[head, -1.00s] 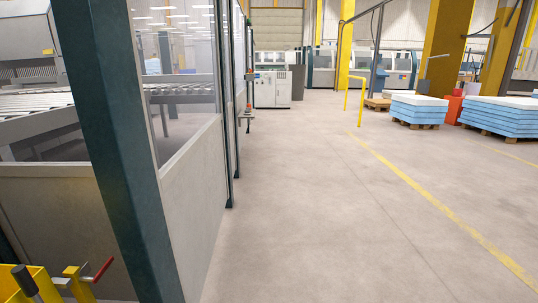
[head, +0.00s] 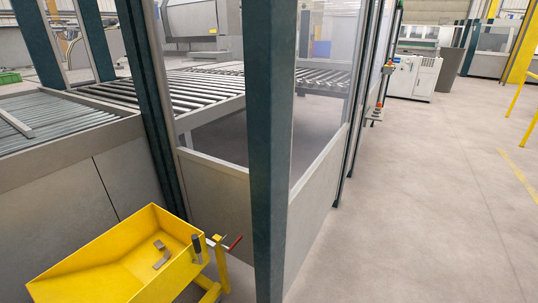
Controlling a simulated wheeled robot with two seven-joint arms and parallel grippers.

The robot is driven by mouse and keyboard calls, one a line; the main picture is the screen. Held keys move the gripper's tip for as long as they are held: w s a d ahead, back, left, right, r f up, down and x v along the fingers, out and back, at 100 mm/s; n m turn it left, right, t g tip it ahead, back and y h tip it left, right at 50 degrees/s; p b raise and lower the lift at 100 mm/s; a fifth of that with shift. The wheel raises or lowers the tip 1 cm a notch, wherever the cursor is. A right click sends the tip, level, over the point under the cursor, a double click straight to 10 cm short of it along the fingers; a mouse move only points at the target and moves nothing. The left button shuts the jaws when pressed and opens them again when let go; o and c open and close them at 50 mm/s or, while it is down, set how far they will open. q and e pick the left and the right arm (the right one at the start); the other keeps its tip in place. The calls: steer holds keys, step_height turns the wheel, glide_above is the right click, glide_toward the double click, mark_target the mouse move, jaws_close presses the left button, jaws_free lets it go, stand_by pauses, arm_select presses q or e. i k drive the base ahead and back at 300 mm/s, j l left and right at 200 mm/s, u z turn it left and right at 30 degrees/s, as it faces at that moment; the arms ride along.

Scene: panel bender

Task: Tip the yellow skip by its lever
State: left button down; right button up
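The yellow skip (head: 90,265) is at the bottom left of the head view, upright and open at the top. A few grey metal offcuts (head: 162,255) lie inside it. At its right end are a dark upright grip (head: 197,247) and a lever with a red handle (head: 235,243), beside a yellow post (head: 221,265). I cannot tell how the lever joins the skip. The skip's lower part is cut off by the picture edge. Neither of my grippers shows.
A dark teal guard post (head: 270,150) stands just right of the skip, with a grey panelled fence (head: 315,215) behind it. A roller conveyor (head: 205,88) lies beyond the fence. The floor (head: 420,200) on the right is clear, with a white cabinet (head: 413,77) farther back.

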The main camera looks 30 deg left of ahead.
mark_target(115, 267)
steer(key=u, duration=2)
